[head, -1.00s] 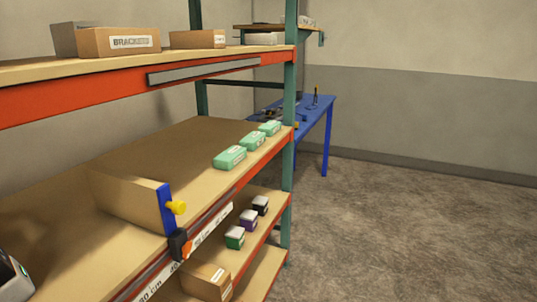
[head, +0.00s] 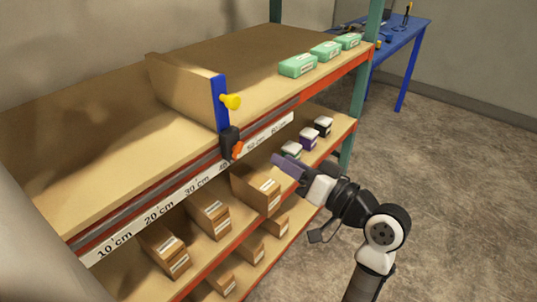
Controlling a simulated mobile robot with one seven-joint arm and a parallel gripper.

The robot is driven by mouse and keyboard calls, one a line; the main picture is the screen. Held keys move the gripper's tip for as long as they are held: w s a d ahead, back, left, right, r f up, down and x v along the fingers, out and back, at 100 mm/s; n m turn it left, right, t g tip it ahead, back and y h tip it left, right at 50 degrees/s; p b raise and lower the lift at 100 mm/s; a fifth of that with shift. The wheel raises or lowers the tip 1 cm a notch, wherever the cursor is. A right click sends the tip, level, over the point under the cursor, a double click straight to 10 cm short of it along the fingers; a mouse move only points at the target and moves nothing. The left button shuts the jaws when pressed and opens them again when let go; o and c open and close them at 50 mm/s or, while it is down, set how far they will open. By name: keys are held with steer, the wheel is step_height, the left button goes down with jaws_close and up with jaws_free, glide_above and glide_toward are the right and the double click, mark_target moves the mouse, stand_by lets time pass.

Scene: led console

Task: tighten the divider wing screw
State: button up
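A yellow wing screw (head: 231,101) sticks out to the right from the blue piece. Below it a black clamp with an orange part (head: 231,144) sits at the shelf's front rail. My gripper (head: 284,167) is in front of the shelf, lower and to the right of the wing screw, apart from it. Its purple-grey end points left; whether the fingers are apart does not show.
Three green boxes (head: 297,66) stand on the shelf right of the divider. The rail carries a cm scale (head: 159,212). A blue table (head: 410,50) stands behind; floor at right is clear.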

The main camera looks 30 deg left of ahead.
mark_target(241, 149)
steer(key=shift+g, duration=0.7)
steer(key=a+p, duration=0.1)
steer(key=a, duration=0.2)
steer(key=a+f+p, duration=0.1)
steer(key=a, duration=0.3)
steer(key=a+f+p, duration=0.1)
steer(key=a, duration=0.3)
steer(key=shift+w+f, duration=0.15)
steer(key=shift+w, duration=0.1)
steer(key=shift+c, duration=0.3)
jaws_close()
